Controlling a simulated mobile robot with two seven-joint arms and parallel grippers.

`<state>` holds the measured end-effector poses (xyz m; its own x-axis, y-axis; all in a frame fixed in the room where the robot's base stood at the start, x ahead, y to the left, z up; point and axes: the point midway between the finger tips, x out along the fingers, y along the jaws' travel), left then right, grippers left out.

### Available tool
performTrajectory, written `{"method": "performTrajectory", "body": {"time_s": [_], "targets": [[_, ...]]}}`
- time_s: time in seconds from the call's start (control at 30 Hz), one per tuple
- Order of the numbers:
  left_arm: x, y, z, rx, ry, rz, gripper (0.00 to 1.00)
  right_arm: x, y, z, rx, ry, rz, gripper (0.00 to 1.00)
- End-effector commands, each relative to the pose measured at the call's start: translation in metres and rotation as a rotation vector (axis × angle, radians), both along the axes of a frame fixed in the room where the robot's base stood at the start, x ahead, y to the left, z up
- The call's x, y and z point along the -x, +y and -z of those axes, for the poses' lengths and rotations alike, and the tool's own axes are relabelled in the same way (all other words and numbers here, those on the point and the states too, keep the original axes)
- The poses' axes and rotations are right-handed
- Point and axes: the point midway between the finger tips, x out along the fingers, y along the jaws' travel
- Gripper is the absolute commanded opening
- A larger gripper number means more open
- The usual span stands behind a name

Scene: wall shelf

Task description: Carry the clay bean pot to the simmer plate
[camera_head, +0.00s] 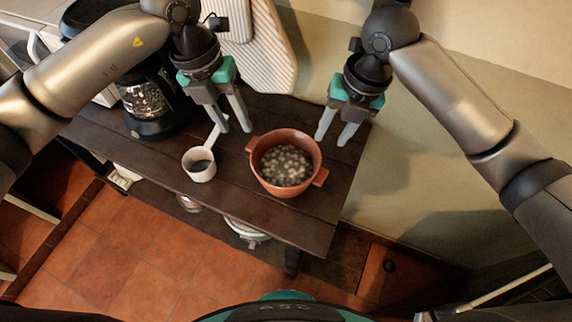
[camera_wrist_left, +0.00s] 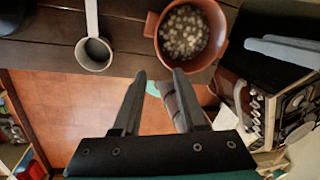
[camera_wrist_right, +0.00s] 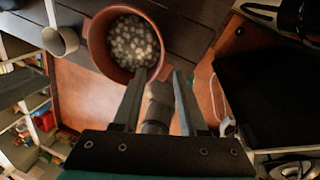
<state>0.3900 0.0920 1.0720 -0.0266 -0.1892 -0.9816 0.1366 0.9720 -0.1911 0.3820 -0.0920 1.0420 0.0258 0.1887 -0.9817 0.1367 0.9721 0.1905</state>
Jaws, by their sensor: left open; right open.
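The clay bean pot (camera_head: 273,187) is a reddish-brown, two-handled pot full of pale beans. It stands upright on the dark wooden shelf, and it also shows in the left wrist view (camera_wrist_left: 215,57) and the right wrist view (camera_wrist_right: 96,48). My left gripper (camera_head: 235,129) is open and empty, behind and left of the pot, near its left handle. My right gripper (camera_head: 332,141) is open and empty, behind and right of the pot, near its right handle. Both look apart from the pot. I cannot make out the simmer plate for certain.
A white long-handled cup (camera_head: 199,174) stands left of the pot. A dark coffee maker (camera_head: 150,110) is further left. A ribbed pale board (camera_head: 268,60) leans at the wall behind. The wooden shelf (camera_head: 312,222) is bare at its front right. Terracotta floor (camera_head: 170,255) lies below.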

Motion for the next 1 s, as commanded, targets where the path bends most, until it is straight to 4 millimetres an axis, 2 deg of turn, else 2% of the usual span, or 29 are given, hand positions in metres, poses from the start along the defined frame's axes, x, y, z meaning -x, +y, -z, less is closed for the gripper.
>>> {"method": "performTrajectory", "body": {"time_s": [0.6, 0.8, 1.0], "targets": [[0.004, -0.021, 0.114, -0.001, 0.003, 0.000, 0.42, -0.002, 0.022, 0.114, 0.000, 0.004, 0.000, 0.42], [0.004, -0.025, 0.134, -0.002, 0.001, -0.001, 0.42, -0.003, 0.026, 0.134, 0.001, 0.002, 0.000, 0.42], [0.004, -0.027, 0.140, -0.001, 0.000, 0.000, 0.42, -0.003, 0.027, 0.140, 0.001, -0.001, -0.001, 0.42]]}}
